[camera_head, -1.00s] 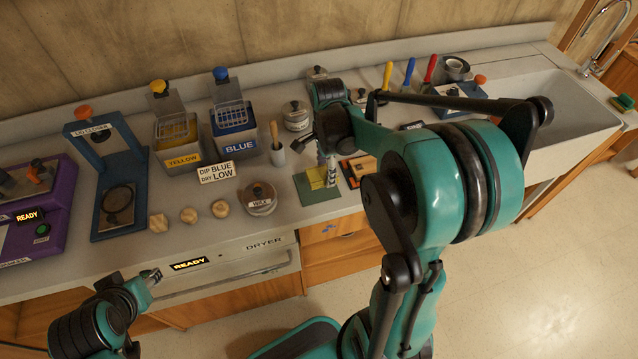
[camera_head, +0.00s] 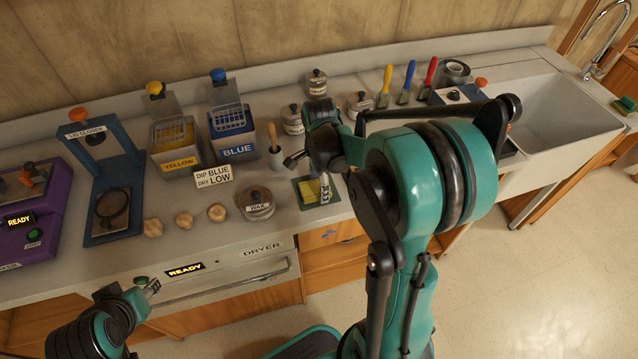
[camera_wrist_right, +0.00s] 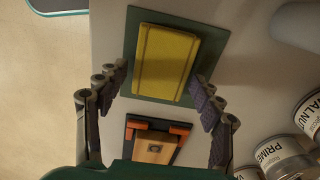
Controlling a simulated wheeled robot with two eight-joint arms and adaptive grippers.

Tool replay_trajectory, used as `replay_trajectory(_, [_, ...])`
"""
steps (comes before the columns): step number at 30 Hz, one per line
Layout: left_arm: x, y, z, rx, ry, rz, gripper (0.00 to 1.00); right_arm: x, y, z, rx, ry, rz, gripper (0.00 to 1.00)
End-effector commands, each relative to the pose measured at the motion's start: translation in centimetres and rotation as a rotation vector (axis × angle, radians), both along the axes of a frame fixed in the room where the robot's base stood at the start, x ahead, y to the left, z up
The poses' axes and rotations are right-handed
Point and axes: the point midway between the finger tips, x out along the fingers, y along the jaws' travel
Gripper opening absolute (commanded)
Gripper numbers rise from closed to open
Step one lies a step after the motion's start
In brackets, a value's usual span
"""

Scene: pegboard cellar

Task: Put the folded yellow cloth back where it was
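The folded yellow cloth (camera_wrist_right: 165,62) lies flat on a dark green mat (camera_wrist_right: 131,72) in the right wrist view. In the head view the cloth (camera_head: 309,191) shows on the mat at the counter's front, partly covered by my gripper. My right gripper (camera_wrist_right: 158,82) is open above the mat, its fingers spread to either side of the cloth's near end, with gaps between them and the cloth. In the head view my right gripper (camera_head: 325,187) points down at the mat's right part. My left gripper (camera_head: 152,288) hangs before the dryer; its finger opening is unclear.
An orange-and-wood block on a dark plate (camera_wrist_right: 154,146) lies close to the mat. A WAX tin (camera_head: 257,204) and several wooden pieces (camera_head: 184,219) stand left of it. The sink (camera_head: 565,115) is at right.

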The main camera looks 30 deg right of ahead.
Motion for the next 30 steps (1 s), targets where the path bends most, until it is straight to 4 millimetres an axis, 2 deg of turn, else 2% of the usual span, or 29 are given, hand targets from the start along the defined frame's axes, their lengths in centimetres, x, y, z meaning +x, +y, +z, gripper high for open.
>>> replay_trajectory(11, [0.0, 0.0, 0.5, 0.0, 0.0, 0.0, 0.4, 0.0, 0.0, 0.6, 0.0, 0.0, 0.0, 0.73])
replay_trajectory(14, [0.0, 0.0, 1.0, 0.0, 0.0, 0.0, 0.4, 0.0, 0.0, 1.9, 0.0, 0.0, 0.0, 0.73])
replay_trajectory(24, [0.0, 0.0, 3.6, 0.0, 0.0, 0.0, 0.4, 0.0, 0.0, 9.4, 0.0, 0.0, 0.0, 0.73])
replay_trajectory(30, [0.0, 0.0, 4.3, 0.0, 0.0, 0.0, 0.4, 0.0, 0.0, 11.9, 0.0, 0.0, 0.0, 0.73])
